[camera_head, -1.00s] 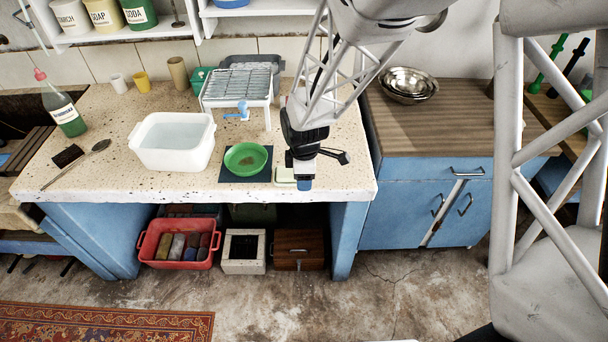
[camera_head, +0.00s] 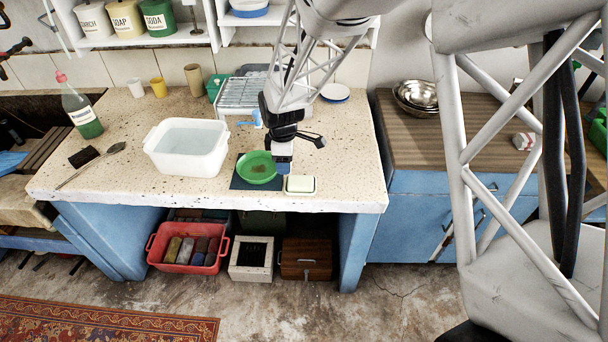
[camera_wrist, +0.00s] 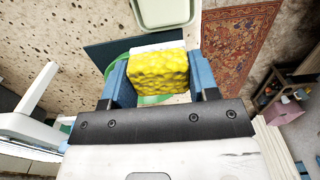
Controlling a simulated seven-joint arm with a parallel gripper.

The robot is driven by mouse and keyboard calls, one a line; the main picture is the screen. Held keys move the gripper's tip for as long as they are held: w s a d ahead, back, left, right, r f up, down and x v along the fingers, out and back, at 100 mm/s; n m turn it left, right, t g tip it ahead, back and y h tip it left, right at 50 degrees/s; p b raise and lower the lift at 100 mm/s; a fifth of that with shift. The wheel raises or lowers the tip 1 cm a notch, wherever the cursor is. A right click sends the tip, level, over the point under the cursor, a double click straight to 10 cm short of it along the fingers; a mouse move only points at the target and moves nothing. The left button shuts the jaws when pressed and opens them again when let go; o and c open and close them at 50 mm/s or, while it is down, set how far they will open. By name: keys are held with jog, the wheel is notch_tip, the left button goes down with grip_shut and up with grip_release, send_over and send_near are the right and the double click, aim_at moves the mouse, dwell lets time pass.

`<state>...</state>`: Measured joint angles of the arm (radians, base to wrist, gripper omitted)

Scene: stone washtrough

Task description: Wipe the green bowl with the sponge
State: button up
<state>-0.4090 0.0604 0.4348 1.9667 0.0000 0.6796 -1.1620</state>
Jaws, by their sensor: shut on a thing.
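The green bowl (camera_head: 257,167) sits on a dark blue mat (camera_head: 240,184) near the front edge of the speckled counter. A brownish stain shows inside it. My gripper (camera_head: 284,166) is at the bowl's right side, low over the mat's edge. In the wrist view my gripper (camera_wrist: 160,85) is shut on the yellow sponge (camera_wrist: 158,72), which has a white layer on its far side. Part of the green bowl (camera_wrist: 150,99) shows behind the sponge; the rest is hidden. In the head view the sponge cannot be made out. Whether the sponge touches the bowl, I cannot tell.
A pale soap dish (camera_head: 301,185) lies right of the mat. A white basin of water (camera_head: 187,147) stands to the left.

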jog(key=w+a+r, duration=0.1)
jog(key=w+a, duration=0.3)
jog(key=a, duration=0.3)
jog(key=shift+w+a+r, duration=0.15)
jog(key=shift+a+r, duration=0.05)
jog(key=shift+r, duration=0.15)
jog(key=shift+f, duration=0.15)
